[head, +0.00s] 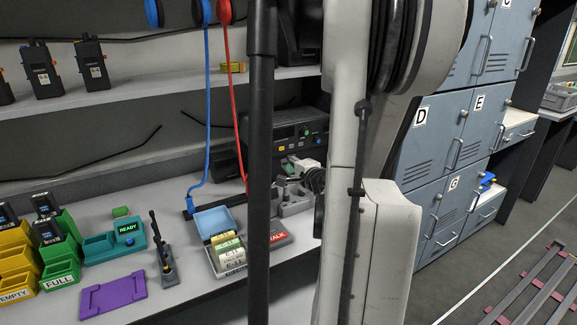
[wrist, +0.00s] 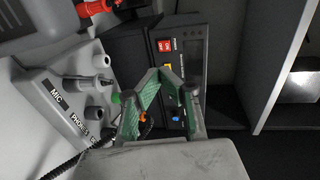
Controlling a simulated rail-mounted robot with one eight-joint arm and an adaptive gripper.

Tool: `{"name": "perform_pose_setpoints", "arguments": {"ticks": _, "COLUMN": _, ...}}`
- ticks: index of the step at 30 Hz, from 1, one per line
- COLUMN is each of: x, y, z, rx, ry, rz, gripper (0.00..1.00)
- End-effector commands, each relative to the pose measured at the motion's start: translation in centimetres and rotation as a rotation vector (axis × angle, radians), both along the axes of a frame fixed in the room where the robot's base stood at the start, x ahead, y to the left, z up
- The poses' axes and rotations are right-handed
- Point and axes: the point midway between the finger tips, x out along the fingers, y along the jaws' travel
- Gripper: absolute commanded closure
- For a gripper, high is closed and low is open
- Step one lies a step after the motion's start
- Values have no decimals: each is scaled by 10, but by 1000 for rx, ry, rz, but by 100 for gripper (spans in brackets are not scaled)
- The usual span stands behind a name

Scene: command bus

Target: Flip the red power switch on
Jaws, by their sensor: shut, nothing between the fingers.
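In the wrist view, a red switch with white marks (wrist: 164,46) sits on the front of a dark radio-like unit (wrist: 193,50). My gripper (wrist: 158,72), with green finger pads, is shut and empty. Its tips appear just below the red switch in the picture, near a small yellow button (wrist: 167,66); I cannot tell whether they touch the panel. In the head view, the dark unit (head: 312,128) stands at the back of the counter, partly hidden by my arm. The red switch cannot be made out there.
A grey MIC and PHONES jack box (wrist: 65,100) lies close left of my gripper in the wrist view. Blue (head: 207,100) and red (head: 233,100) cords hang before the counter. A card box (head: 228,262) and purple plate (head: 112,294) lie on the counter. Lockers (head: 440,150) stand right.

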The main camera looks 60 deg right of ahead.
Motion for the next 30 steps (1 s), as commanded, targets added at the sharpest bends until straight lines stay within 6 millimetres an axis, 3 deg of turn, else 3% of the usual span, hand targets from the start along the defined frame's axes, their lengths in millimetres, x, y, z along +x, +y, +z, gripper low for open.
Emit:
{"name": "perform_pose_setpoints", "arguments": {"ticks": 10, "x": 57, "y": -32, "z": -13, "rx": 0, "ry": 0, "rz": 3, "gripper": 100}}
{"name": "perform_pose_setpoints", "arguments": {"ticks": 15, "x": 77, "y": -43, "z": -9, "rx": 0, "ry": 0, "rz": 2, "gripper": 100}}
{"name": "perform_pose_setpoints", "arguments": {"ticks": 21, "x": 88, "y": -51, "z": -6, "rx": -1, "ry": 0, "rz": 1, "gripper": 100}}
{"name": "perform_pose_setpoints", "arguments": {"ticks": 30, "x": 90, "y": -52, "z": -6, "rx": -1, "ry": 0, "rz": 0, "gripper": 100}}
